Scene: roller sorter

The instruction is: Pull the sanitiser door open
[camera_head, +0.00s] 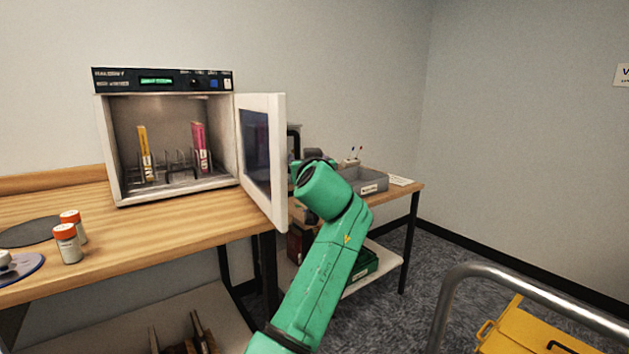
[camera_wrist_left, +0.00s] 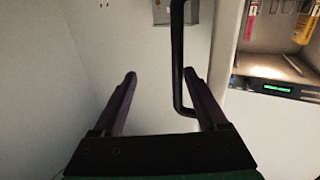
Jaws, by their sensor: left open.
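The sanitiser (camera_head: 165,190) is a white cabinet on the wooden bench, with a dark control panel and lit green display. Its door (camera_head: 277,165) stands wide open, swung out to the right. The black door handle (camera_head: 294,138) shows past the door's outer edge. In the left wrist view, the handle (camera_wrist_left: 178,60) runs between the open fingers of my left gripper (camera_wrist_left: 160,76), nearer the right finger. In the head view the fingers are hidden behind my green arm and the door. My right gripper is not in view.
Inside the sanitiser are a rack (camera_head: 180,168), a yellow item (camera_head: 145,155) and a pink item (camera_head: 200,148). Two orange-capped bottles (camera_head: 67,245) stand on the bench (camera_head: 150,240) at left. A grey tray (camera_head: 368,182) is behind my arm. A yellow bin (camera_head: 530,330) and metal rail (camera_head: 520,275) are lower right.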

